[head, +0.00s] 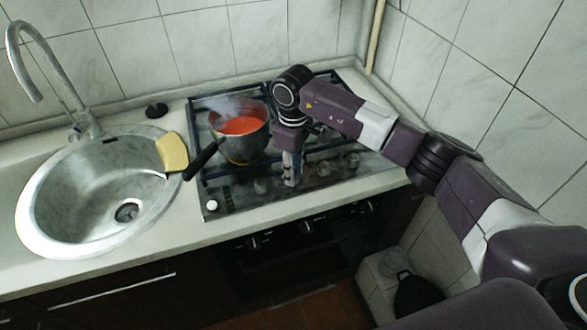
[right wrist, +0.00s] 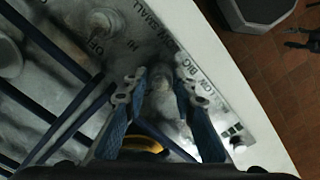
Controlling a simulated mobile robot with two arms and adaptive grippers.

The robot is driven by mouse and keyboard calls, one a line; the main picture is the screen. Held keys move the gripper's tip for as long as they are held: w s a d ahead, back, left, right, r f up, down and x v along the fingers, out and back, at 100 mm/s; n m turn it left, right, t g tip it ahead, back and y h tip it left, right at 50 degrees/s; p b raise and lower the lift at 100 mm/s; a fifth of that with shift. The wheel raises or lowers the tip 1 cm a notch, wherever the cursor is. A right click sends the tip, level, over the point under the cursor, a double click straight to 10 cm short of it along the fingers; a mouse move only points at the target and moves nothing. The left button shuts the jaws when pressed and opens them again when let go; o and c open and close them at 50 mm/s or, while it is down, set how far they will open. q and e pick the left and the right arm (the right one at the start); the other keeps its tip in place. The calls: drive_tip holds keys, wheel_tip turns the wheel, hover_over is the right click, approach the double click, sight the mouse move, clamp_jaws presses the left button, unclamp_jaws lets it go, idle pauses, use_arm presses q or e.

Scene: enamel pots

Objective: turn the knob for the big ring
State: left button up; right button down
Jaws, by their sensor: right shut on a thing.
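The gas hob (head: 225,203) has a row of metallic knobs along its front. My right gripper (head: 291,180) points down at this row. In the right wrist view its two blue fingers (right wrist: 158,95) stand on either side of a metallic knob (right wrist: 160,103), shut on it. The printed label "BIG" shows beside the right finger, and "SMALL" higher up. How far the knob is turned is not clear. A pot of red liquid (head: 240,126) steams on the left ring, its black handle pointing to the front left. My left gripper is out of view.
A yellow sponge (head: 172,151) lies on the rim of the round sink (head: 60,235), near the pot handle. Another knob (head: 322,169) stands right of my right gripper. A tiled wall (head: 500,90) bounds the right side.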

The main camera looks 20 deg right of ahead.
drive_tip(key=shift+w, duration=0.1)
drive_tip(key=c, duration=1.6)
unclamp_jaws()
wheel_tip(320, 180, up, 12)
